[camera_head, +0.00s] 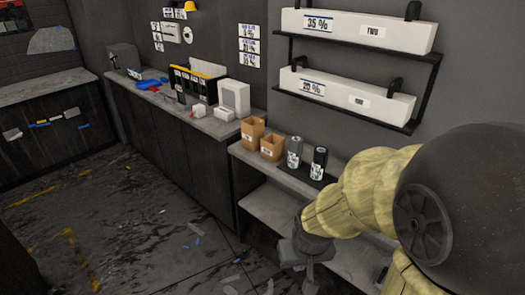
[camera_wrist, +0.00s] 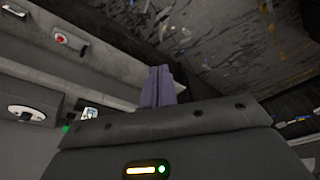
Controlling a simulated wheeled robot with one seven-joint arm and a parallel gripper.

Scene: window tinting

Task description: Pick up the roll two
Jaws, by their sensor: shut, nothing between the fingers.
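Two rolls stand upright side by side on a dark mat (camera_head: 288,170) on the counter in the head view. One is a grey roll (camera_head: 295,152) and the other is a black roll (camera_head: 319,163), both with pale labels. I cannot read which of them is roll two. My gripper (camera_head: 311,283) is low in front of the counter, below and apart from the rolls, with its fingers pointing down. In the wrist view its purple-grey fingers (camera_wrist: 160,84) are together and empty. No standing roll can be made out in the wrist view.
Two open cardboard boxes (camera_head: 251,132) (camera_head: 272,146) stand left of the rolls. A lower shelf (camera_head: 270,212) runs under the counter near my gripper. Long white boxes (camera_head: 345,92) rest on wall racks above. The floor (camera_head: 150,235) at left is open, with scattered scraps.

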